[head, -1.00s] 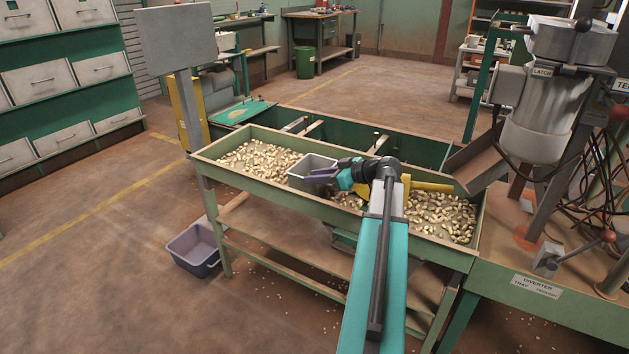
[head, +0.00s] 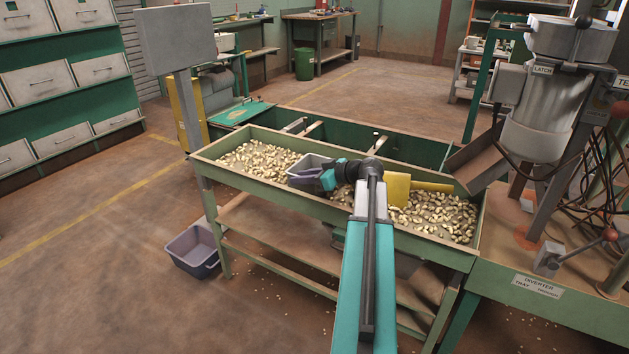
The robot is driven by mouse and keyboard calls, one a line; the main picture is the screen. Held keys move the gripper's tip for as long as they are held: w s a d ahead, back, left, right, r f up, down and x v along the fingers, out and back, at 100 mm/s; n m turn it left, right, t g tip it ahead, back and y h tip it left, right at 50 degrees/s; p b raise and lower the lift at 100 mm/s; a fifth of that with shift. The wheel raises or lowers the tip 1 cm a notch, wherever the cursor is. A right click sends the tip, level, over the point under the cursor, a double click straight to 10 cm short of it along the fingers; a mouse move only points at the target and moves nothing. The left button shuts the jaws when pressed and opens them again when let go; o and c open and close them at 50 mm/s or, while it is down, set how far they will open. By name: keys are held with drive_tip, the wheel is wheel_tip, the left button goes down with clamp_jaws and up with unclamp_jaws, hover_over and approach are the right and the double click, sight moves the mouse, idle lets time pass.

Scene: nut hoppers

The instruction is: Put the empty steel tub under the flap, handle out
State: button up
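A small grey steel tub (head: 312,162) sits in the left-middle part of the nut-filled trough. Its visible inside looks bare. My gripper (head: 308,180) is at its near side, its fingers overlapping the tub's front wall in the picture. I cannot tell whether they are closed on the wall or a handle. The handle is not clear, and my wrist hides the tub's right side. At right is a steel hopper (head: 545,125) labelled LATCH, with a sloping chute (head: 478,158) below it. I cannot make out a flap for certain.
The green trough (head: 285,196) holds loose nuts. A yellow scoop-like piece (head: 398,189) lies right of my wrist. A grey-purple bin (head: 193,250) stands on the floor at left. A post with a blank panel (head: 174,36) rises at the trough's left end. Cables hang at far right.

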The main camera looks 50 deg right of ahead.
clamp_jaws()
idle(1.5)
